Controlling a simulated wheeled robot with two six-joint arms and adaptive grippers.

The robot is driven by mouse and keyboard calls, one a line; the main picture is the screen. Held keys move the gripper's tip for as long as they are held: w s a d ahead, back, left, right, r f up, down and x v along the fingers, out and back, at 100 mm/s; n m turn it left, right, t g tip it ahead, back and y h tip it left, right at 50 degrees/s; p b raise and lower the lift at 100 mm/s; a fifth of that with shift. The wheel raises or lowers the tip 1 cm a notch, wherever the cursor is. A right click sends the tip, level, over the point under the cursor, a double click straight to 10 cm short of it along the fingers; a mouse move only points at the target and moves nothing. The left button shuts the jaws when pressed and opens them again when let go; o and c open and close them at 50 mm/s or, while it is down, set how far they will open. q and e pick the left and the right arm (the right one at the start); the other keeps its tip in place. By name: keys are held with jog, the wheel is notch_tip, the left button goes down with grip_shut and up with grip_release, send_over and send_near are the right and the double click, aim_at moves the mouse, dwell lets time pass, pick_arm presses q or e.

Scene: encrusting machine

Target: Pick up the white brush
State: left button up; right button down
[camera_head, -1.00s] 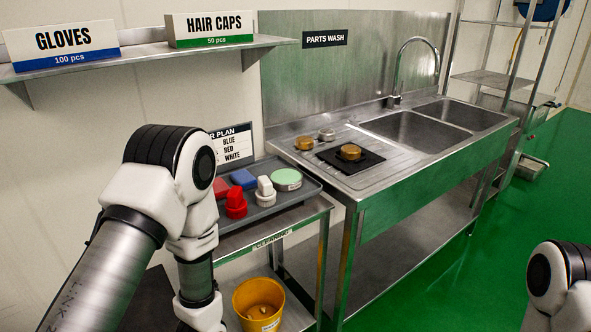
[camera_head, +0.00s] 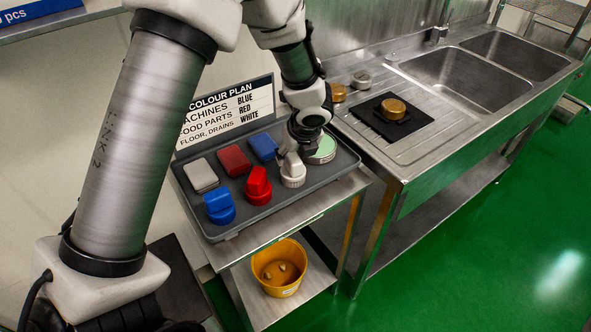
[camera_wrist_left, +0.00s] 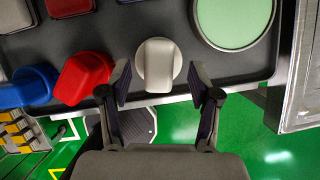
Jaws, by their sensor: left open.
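The white brush (camera_head: 292,172) stands on the grey tray (camera_head: 222,236) near its right front, beside the red brush (camera_head: 257,186). My left gripper (camera_head: 290,148) is above and behind it in the head view, pointing down and hiding part of it. In the left wrist view the white brush (camera_wrist_left: 157,62) shows between the fingertips of my open left gripper (camera_wrist_left: 159,72). A gap shows on both sides, and I cannot tell the height difference. My right gripper is not in view.
A blue brush (camera_head: 219,207), white, red and blue pads and a round green-topped container (camera_head: 322,150) share the tray. A colour plan sign (camera_head: 225,112) stands behind. A yellow bucket (camera_head: 279,268) sits on the shelf below. The sink counter (camera_head: 375,145) is to the right.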

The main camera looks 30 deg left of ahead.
pick_arm(q)
jog(key=x, duration=0.3)
jog(key=shift+r, duration=0.1)
jog(key=shift+s+r, duration=0.1)
jog(key=shift+r, duration=0.05)
jog(key=shift+s+d, duration=0.1)
jog(key=c, duration=0.4)
grip_shut()
jog(key=shift+r, duration=0.1)
